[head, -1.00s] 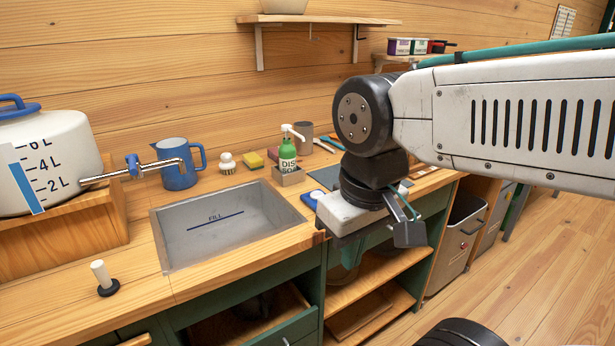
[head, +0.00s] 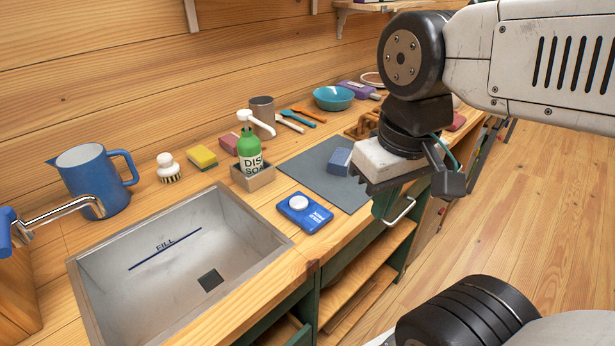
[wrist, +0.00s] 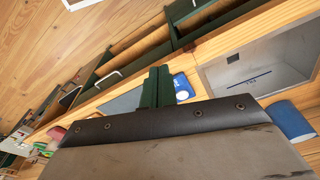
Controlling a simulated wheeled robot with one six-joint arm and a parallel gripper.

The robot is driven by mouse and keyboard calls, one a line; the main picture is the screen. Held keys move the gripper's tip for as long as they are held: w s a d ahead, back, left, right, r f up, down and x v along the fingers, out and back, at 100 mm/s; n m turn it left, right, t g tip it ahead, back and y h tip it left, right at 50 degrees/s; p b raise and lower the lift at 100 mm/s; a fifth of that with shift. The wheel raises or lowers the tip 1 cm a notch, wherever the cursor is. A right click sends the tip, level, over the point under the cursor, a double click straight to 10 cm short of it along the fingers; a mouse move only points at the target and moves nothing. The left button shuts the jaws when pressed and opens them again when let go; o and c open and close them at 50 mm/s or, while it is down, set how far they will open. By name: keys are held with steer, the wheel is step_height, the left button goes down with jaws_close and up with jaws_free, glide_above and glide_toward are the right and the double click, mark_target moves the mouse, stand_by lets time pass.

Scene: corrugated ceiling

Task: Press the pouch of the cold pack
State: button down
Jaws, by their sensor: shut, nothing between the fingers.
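The cold pack (head: 305,212) is a small blue flat pack with a white round disc on top and white lettering. It lies on the wooden counter between the sink and the grey mat. In the wrist view the pack (wrist: 183,88) shows just right of my fingers, partly hidden. My gripper (head: 384,206) is in the air at the counter's front edge, right of the pack and apart from it. Its green fingers (wrist: 157,80) are together and empty.
A sink (head: 190,262) lies left of the pack. A green soap bottle (head: 249,150) stands in a wooden holder behind it. A grey mat (head: 320,172) with a blue block (head: 339,161) lies to the right. A blue jug (head: 88,182) stands behind the sink.

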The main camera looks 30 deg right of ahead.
steer(key=shift+w, duration=0.1)
steer(key=n+g, duration=0.2)
steer(key=n, duration=0.2)
glide_above(298, 199)
steer(key=shift+w+a+r, duration=0.1)
steer(key=shift+w+r, duration=0.1)
steer(key=shift+w, duration=0.1)
steer(key=shift+f, duration=0.1)
steer(key=f, duration=1.4)
steer(key=shift+s, duration=0.3)
